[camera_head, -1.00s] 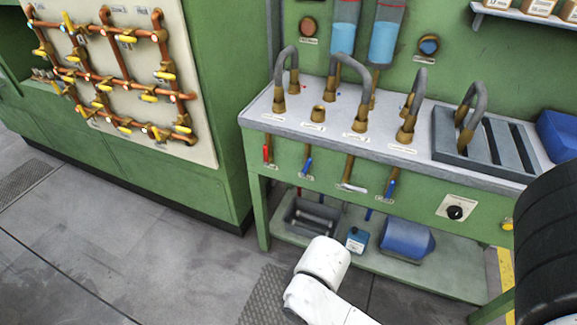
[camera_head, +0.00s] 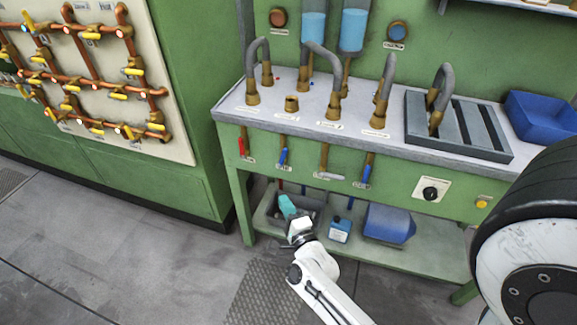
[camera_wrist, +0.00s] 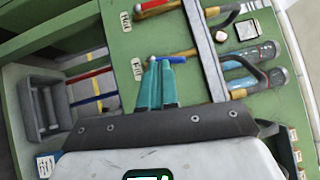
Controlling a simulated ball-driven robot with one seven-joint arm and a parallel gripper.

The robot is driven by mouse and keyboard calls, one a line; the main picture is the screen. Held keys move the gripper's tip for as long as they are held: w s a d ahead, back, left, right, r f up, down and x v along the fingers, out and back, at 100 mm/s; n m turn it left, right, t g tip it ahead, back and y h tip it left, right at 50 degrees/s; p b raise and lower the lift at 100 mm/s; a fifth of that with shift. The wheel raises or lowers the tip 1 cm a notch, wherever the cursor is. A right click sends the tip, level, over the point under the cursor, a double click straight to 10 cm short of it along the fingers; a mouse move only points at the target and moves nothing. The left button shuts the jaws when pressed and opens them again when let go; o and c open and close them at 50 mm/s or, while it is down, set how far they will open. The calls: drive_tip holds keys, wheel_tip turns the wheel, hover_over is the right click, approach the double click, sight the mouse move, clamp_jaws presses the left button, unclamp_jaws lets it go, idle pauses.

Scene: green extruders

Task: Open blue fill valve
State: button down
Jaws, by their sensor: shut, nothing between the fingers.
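Four valves hang under the counter's front edge. Two have blue handles: one left of centre (camera_head: 283,157) and one further right (camera_head: 366,173). Both handles hang steeply down. My gripper (camera_head: 286,204) has teal fingers, is shut and empty, and shows below the left blue handle in the head view. In the wrist view, the closed fingertips (camera_wrist: 160,66) point towards a blue handle (camera_wrist: 172,59) and appear near it. I cannot tell whether they touch.
A red handle (camera_head: 241,147) hangs to the left and a grey one (camera_head: 329,176) between the blue ones. Open floor lies in front.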

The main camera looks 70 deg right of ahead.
drive_tip(key=s+d+m+g+h, duration=0.2)
drive_tip(key=s+m, duration=0.1)
approach(282, 161)
drive_tip(key=shift+h, duration=0.3)
drive_tip(key=w+d, duration=0.1)
drive_tip(key=d, duration=0.1)
drive_tip(key=w+d+r, duration=0.2)
drive_tip(key=d, duration=0.1)
drive_tip(key=shift+w+d+r, duration=0.2)
drive_tip(key=shift+d, duration=0.1)
drive_tip(key=w+r+p, duration=0.1)
drive_tip(key=p, duration=0.2)
drive_tip(key=shift+n, duration=0.4)
drive_tip(key=shift+w+f+b, duration=0.1)
drive_tip(key=shift+w+b, duration=0.1)
drive_tip(key=shift+b, duration=0.1)
drive_tip(key=shift+a, duration=0.1)
